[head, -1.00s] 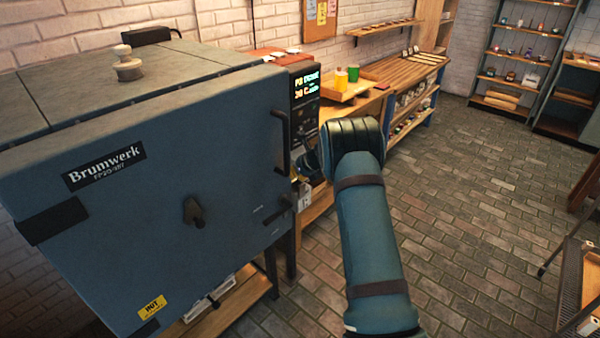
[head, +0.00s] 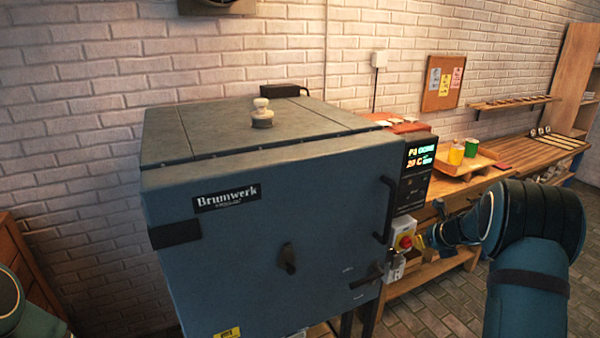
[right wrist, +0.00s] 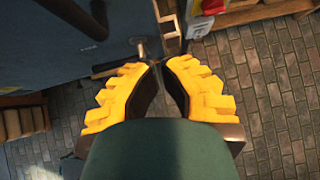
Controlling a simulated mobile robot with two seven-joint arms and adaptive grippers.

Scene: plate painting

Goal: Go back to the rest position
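The blue-grey kiln (head: 290,215) labelled Brumwerk fills the middle of the head view, its door shut. Its lit display (head: 420,156) reads roughly P3 DONE and 29 C. My right arm comes in from the lower right.
A wooden cabinet (head: 25,265) is at the left. Brick floor (head: 425,318) is open at the lower right.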

